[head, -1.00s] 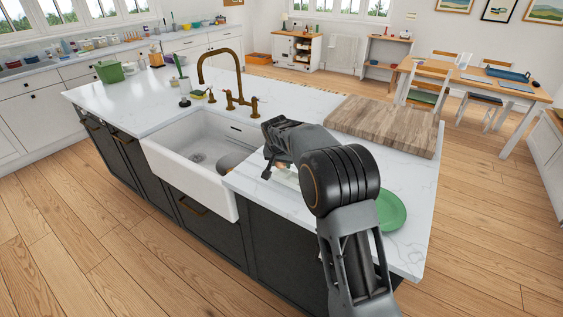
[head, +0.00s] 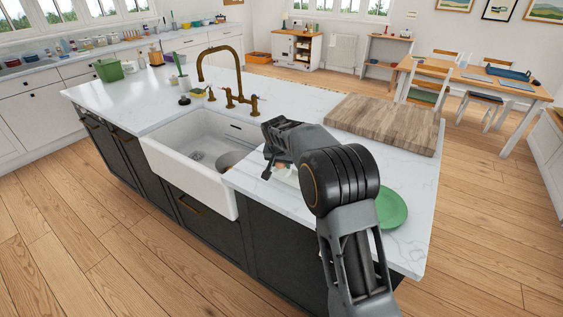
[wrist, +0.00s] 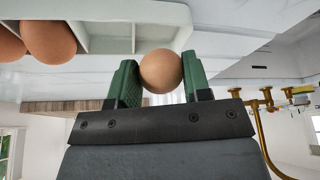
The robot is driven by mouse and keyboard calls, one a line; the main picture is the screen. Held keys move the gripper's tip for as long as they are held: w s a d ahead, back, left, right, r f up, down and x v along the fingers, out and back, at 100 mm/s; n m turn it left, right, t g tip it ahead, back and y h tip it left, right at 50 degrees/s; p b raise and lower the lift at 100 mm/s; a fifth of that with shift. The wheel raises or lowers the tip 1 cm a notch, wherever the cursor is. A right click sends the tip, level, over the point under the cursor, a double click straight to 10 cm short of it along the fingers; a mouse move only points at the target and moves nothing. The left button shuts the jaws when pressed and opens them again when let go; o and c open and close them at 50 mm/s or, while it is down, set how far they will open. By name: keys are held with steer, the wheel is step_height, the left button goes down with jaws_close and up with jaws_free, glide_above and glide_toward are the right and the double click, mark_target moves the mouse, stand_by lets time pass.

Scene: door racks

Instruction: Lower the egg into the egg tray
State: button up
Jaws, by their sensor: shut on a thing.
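A brown egg (wrist: 161,71) is held between the green pads of my gripper (wrist: 160,75) in the wrist view. The white egg tray (wrist: 110,40) is beside the held egg, with empty compartments nearest it. Other brown eggs (wrist: 48,42) sit in the tray at the left of the wrist view. I cannot tell whether the held egg touches the tray. In the head view my gripper (head: 268,165) is over the counter just right of the sink, and my arm hides most of the tray (head: 284,175) and the held egg.
A white sink (head: 200,150) with a brass faucet (head: 225,75) lies to the left. A wooden board (head: 385,122) is behind my arm and a green plate (head: 391,209) is to its right. The white counter (head: 300,103) is clear behind the gripper.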

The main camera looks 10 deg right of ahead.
steer(key=shift+f+b, duration=0.6)
steer(key=shift+f, duration=0.25)
stand_by(0.4)
steer(key=o, duration=0.7)
steer(key=shift+r, duration=0.1)
steer(key=v, duration=1.3)
steer(key=shift+s+d+f+n+g+y+b, duration=0.2)
steer(key=shift+s+d+f+n, duration=0.85)
steer(key=shift+s, duration=3.9)
steer(key=shift+s+d+f+n+y, duration=0.5)
steer(key=shift+s+f, duration=0.85)
steer(key=shift+s, duration=3.55)
steer(key=shift+s+d+f+n+g+y+b, duration=0.15)
steer(key=shift+s+d+f+n, duration=0.9)
steer(key=shift+s, duration=3.9)
